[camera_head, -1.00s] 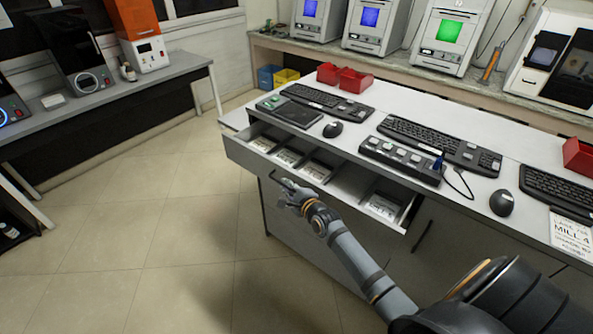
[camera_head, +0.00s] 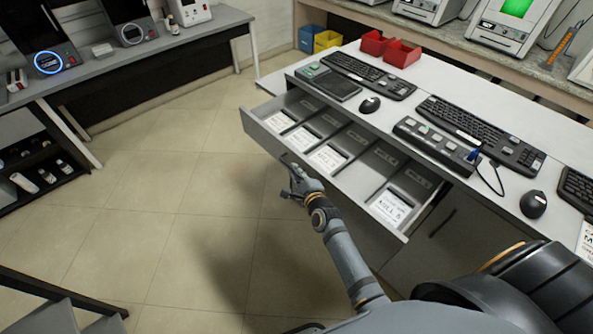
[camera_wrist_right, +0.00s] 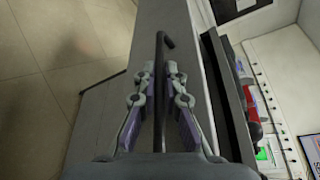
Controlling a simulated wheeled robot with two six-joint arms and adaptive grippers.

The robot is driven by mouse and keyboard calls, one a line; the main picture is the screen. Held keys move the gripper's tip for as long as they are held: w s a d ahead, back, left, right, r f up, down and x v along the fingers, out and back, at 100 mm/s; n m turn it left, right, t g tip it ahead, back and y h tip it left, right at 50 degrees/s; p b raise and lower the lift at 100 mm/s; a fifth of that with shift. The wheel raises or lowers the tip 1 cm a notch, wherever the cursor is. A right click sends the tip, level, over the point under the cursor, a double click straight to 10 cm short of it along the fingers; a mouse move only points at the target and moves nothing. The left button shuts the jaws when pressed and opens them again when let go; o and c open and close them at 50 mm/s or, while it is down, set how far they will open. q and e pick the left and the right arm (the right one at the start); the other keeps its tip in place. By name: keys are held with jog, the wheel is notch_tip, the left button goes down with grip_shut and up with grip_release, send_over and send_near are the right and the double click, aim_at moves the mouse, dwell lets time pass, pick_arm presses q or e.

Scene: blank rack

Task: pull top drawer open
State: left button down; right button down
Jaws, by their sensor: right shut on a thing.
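The top drawer (camera_head: 260,137) of the white-topped bench is pulled well out, and its compartments and white labelled cards show. My right gripper (camera_head: 292,172) is at the drawer's front, low and left of its middle. In the right wrist view, my right gripper (camera_wrist_right: 158,92) has its two fingers on either side of the dark bar handle (camera_wrist_right: 159,60) and is shut on it. The handle is mostly hidden by the gripper in the head view. My left gripper is not in view.
The bench top (camera_head: 385,110) holds keyboards, mice, a button box (camera_head: 435,143) and red bins (camera_head: 390,48). A cupboard with a dark handle (camera_head: 442,222) is below. Open tiled floor (camera_head: 170,200) lies left of the drawer, with a side table (camera_head: 150,55) beyond.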

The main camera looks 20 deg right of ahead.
jog(key=c, duration=1.7)
grip_release()
jog(key=shift+s, duration=0.1)
jog(key=v, duration=1.1)
jog(key=shift+s+r, duration=0.1)
jog(key=shift+s, duration=0.25)
